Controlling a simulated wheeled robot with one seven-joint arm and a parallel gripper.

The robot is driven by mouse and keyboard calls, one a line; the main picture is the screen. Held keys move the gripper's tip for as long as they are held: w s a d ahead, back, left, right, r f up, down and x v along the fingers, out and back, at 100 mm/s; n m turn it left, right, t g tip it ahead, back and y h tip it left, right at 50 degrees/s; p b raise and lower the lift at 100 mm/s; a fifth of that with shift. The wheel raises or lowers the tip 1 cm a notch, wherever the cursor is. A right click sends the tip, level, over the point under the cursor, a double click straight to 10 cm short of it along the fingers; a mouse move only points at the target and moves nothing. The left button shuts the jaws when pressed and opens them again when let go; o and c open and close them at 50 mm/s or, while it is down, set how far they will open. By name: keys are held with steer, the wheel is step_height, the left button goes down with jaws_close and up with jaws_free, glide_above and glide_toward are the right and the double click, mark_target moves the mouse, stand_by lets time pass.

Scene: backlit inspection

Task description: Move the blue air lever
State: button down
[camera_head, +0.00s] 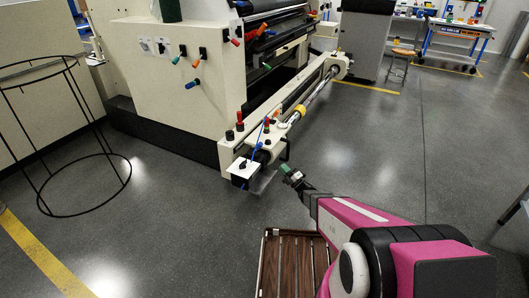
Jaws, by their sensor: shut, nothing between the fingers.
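A blue-handled lever (194,84) sits low on the cream machine's front panel, below orange, green and red handles. A second, thin blue part (259,136) stands at the near end of the machine's roller arm, beside red and black knobs; I cannot tell whether it is a lever or a hose. My gripper (287,170) is small in view, just right of the roller arm's near end. It appears apart from both blue parts. It is shut and empty.
The cream machine (165,85) fills the upper middle, and its roller arm (310,95) reaches toward me. A white box with a black knob (243,170) hangs at its near end. A black wire frame (82,135) stands left. The grey floor right of the roller arm is open.

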steer(key=s+n+g+y, duration=0.1)
steer(key=n, duration=0.1)
glide_toward(261, 146)
steer(key=w+f+x, duration=0.1)
steer(key=x, duration=0.6)
steer(key=shift+a+y, duration=0.15)
steer(key=shift+y, duration=0.15)
steer(key=shift+w, duration=0.1)
steer(key=shift+w+a+r+n+g+h, duration=0.15)
steer(key=shift+a+r+g+h, duration=0.2)
steer(key=shift+r+g+h, duration=0.2)
steer(key=shift+w+a+r+n+g+h, duration=0.1)
steer(key=shift+a+r+n+g+h, duration=0.05)
steer(key=shift+a+r+g+h, duration=0.3)
steer(key=a+g+h, duration=0.1)
steer(key=w+a+r+g+h, duration=0.1)
steer(key=h, duration=0.1)
steer(key=shift+a+r+n, duration=0.1)
steer(key=shift+r+n, duration=0.05)
steer(key=shift+n, duration=0.25)
steer(key=shift+w+a+r+g+h, duration=0.1)
steer(key=shift+w+a+g+h, duration=0.15)
steer(key=shift+a+g+h, duration=0.25)
steer(key=shift+w+a+r+g+h, duration=0.1)
steer(key=shift+w+a+g+h, duration=0.15)
steer(key=shift+a+g+h, duration=0.25)
steer(key=shift+w+a, duration=0.2)
steer(key=shift+a, duration=0.3)
steer(key=shift+w+a, duration=0.2)
steer(key=shift+a, duration=0.3)
